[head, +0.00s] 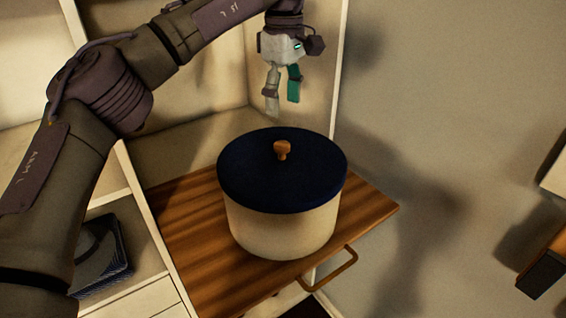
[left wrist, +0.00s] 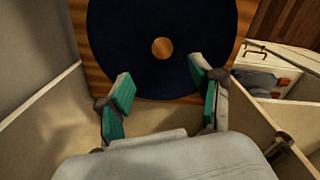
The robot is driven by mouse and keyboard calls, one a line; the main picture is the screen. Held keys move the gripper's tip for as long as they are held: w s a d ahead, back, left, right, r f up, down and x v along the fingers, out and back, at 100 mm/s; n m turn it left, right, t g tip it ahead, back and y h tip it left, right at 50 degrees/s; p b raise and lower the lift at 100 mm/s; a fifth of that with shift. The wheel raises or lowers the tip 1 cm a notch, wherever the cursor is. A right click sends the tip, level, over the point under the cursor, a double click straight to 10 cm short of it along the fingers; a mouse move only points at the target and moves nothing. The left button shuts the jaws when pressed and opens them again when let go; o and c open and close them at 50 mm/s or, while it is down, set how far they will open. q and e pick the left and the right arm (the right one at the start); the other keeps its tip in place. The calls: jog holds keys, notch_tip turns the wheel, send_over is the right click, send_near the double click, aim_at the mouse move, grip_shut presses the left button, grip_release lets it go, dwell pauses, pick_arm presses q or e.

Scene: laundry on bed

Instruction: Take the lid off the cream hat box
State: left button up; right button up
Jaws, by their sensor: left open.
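The cream hat box (head: 280,232) stands upright on a wooden pull-out board. Its dark blue lid (head: 245,178) sits on top, with a small orange-brown wooden knob (head: 282,150) at the middle. In the left wrist view the lid (left wrist: 120,30) shows from above, with the round knob (left wrist: 162,48) ahead of the fingers. My left gripper (head: 282,108) hangs above and behind the lid, fingers pointing down, apart from the knob. It is open and empty; its teal-padded fingers (left wrist: 160,88) are spread in the wrist view. My right gripper is not in view.
The wooden board (head: 185,235) has a metal handle (head: 335,270) at its front. White cabinet walls (head: 338,60) stand close around the left gripper. A dark folded stack (head: 108,262) lies in a lower compartment. The wall on the right (head: 460,120) is bare.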

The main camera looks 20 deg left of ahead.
aim_at(282, 144)
pick_arm(q)
notch_tip(282, 144, down, 6)
jog(key=shift+w+r, duration=0.1)
jog(key=shift+r, duration=0.1)
jog(key=shift+f+p, duration=0.55)
jog(key=f, duration=0.1)
jog(key=f+p, duration=0.1)
jog(key=f, duration=0.1)
jog(key=shift+s+a+f, duration=0.15)
jog(key=shift+s+f, duration=0.15)
jog(key=shift+f, duration=0.4)
grip_shut()
jog(key=shift+r, duration=0.1)
